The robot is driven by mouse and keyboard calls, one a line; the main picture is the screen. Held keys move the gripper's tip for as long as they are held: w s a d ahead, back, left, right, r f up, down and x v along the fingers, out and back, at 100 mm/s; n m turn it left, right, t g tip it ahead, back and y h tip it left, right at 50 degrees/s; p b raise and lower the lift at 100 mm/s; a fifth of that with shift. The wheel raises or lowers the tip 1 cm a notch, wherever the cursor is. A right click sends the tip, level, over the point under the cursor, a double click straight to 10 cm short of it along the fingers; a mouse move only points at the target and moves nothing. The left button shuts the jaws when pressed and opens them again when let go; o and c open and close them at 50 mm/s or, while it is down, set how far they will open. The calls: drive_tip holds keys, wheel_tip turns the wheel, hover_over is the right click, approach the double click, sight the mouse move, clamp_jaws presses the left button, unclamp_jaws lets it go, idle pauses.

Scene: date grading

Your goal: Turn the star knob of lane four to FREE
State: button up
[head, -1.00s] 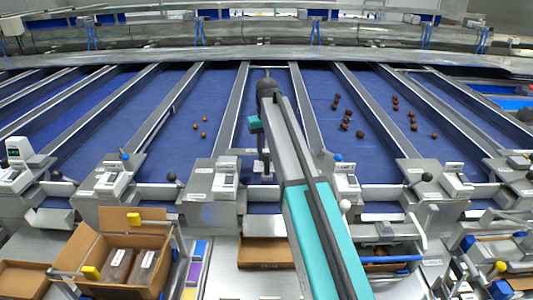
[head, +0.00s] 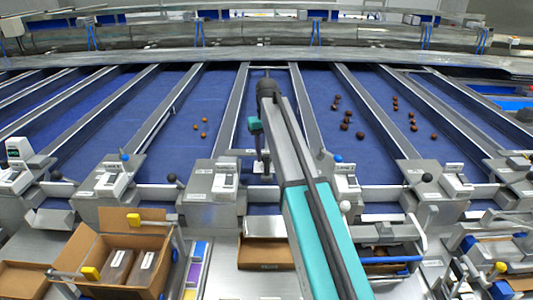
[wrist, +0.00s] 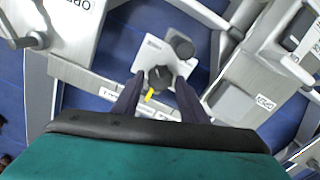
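A dark star knob (wrist: 160,76) with a yellow pointer (wrist: 149,96) sits on a pale plate (wrist: 150,55) in the wrist view. The pointer faces toward the bottom of the picture, slightly left. My gripper (wrist: 158,88) is open, with one dark finger on each side of the knob's near part. I cannot tell whether the fingers touch it. In the head view my gripper (head: 262,165) hangs beyond the teal arm, over the front end of a central lane. The knob is hidden or too small to make out there. The lane number is not readable.
A second dark round knob (wrist: 183,47) is just beyond the star knob. A metal housing (wrist: 255,85) stands close on the right and a lever (wrist: 30,40) on the left. In the head view, lane housings (head: 212,180) flank the gripper, and an open cardboard box (head: 120,255) is front left.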

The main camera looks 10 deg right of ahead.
drive_tip(key=shift+r, duration=0.1)
drive_tip(key=shift+r+p, duration=2.15)
drive_tip(key=shift+r, duration=1.5)
